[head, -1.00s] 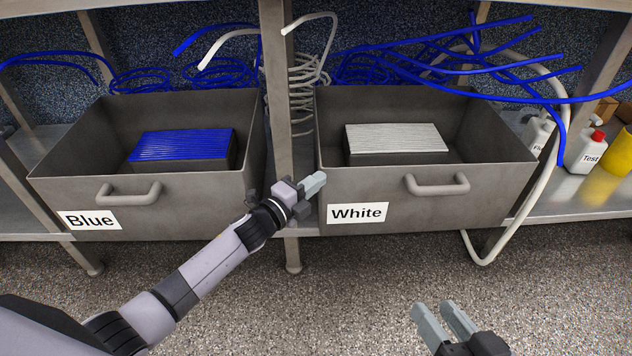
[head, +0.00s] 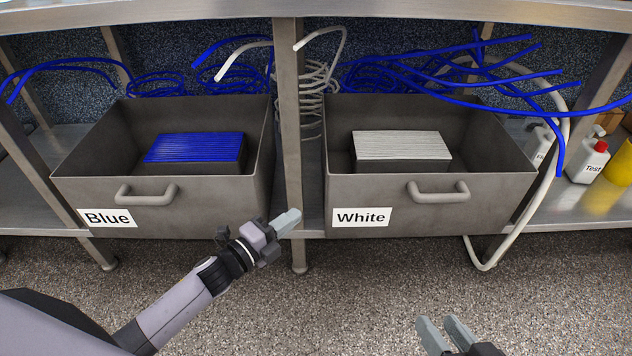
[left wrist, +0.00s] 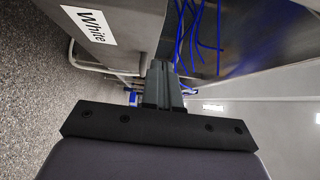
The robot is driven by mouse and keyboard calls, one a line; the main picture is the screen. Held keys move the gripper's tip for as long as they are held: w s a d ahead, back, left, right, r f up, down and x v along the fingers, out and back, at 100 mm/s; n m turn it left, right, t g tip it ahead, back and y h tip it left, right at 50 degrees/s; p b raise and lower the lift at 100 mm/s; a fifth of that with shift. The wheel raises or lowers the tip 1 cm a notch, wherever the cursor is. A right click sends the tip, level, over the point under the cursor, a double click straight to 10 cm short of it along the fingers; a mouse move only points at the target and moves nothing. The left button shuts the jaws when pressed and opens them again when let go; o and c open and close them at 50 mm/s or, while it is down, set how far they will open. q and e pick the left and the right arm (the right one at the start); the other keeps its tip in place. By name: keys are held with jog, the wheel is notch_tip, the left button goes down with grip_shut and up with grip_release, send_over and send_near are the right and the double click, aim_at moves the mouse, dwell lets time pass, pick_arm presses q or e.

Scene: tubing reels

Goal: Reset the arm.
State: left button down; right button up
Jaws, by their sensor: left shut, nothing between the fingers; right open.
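My left gripper (head: 287,221) is shut and empty. In the head view it appears in front of the shelf post between the two bins, left of the White label. It also shows in the left wrist view (left wrist: 158,68), fingers together, with the White bin's label beyond it. My right gripper (head: 445,328) is open and empty at the bottom edge of the head view, above the floor. Most of my right arm is out of view.
The Blue bin (head: 72,183) and White bin (head: 340,190) stand on the lower shelf, holding blue and white stacks. Blue tubes (head: 470,75) and a white tube (head: 487,262) stick out over the shelf. Bottles stand at right. The floor (head: 350,300) in front is clear.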

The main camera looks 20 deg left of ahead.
pick_arm(q)
jog(key=shift+s, duration=0.1)
jog(key=s+d+r+n+g+y, duration=0.1)
jog(key=s+d+r+n, duration=0.15)
jog(key=s+n, duration=0.4)
jog(key=s+d+r+n+g, duration=0.1)
jog(key=s+d+n+g, duration=0.1)
jog(key=s+d+n, duration=0.4)
jog(key=s+d+r+n+g+y, duration=0.1)
jog(key=s+r+n, duration=0.1)
jog(key=s+n, duration=0.45)
jog(key=s+a+r+n+y+p, duration=0.1)
jog(key=a+r+p, duration=0.3)
jog(key=p, duration=1.1)
jog(key=s+a+r+n+g+y+p, duration=0.1)
jog(key=a+r+p, duration=0.4)
jog(key=r+p, duration=0.6)
jog(key=shift+s+a+g+y+p, duration=0.3)
jog(key=shift+s+y+p, duration=0.5)
jog(key=shift+p, duration=1.4)
pick_arm(e)
jog(key=s+d+r+h, duration=0.2)
jog(key=d+r, duration=0.3)
jog(key=r, duration=0.2)
jog(key=s+d+r+g+h, duration=0.1)
jog(key=d+r, duration=0.3)
jog(key=r, duration=0.4)
jog(key=shift+s+d+r+h, duration=0.15)
jog(key=shift+s+d+h, duration=0.25)
jog(key=shift+s+h, duration=0.4)
